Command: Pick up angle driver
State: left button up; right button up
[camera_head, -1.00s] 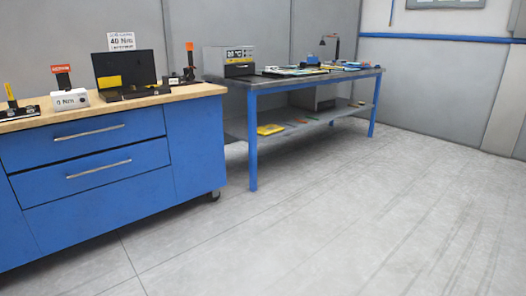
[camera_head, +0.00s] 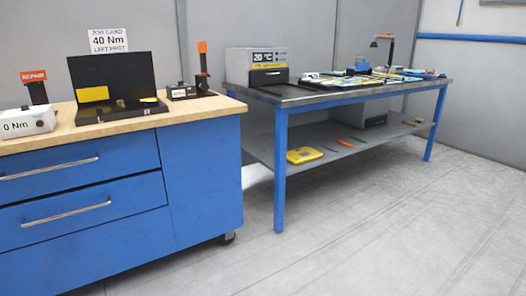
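I cannot pick out an angle driver for certain. On the wooden top of the blue cabinet, a dark upright tool with an orange top (camera_head: 202,68) stands beside a small black box (camera_head: 182,91). Another dark upright piece with a red "REPAIR" label (camera_head: 35,87) stands behind a white box reading "0 Nm" (camera_head: 27,122). An open black case (camera_head: 112,88) with yellow patches lies between them. Neither of my grippers shows in the view.
The blue drawer cabinet (camera_head: 205,180) fills the left. A job card (camera_head: 108,41) reads "40 Nm". A blue-legged workbench (camera_head: 281,170) holds a "20 °C" unit (camera_head: 257,68), a lamp (camera_head: 387,48) and small items. A yellow item (camera_head: 304,155) lies on its shelf. The floor (camera_head: 400,230) at right is clear.

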aim_at(202, 45)
jog(key=i+l+u, duration=0.35)
jog(key=i, duration=0.2)
jog(key=i+l+u, duration=0.35)
jog(key=i, duration=0.2)
jog(key=i+l, duration=0.1)
jog(key=l, duration=0.2)
jog(key=z, duration=0.05)
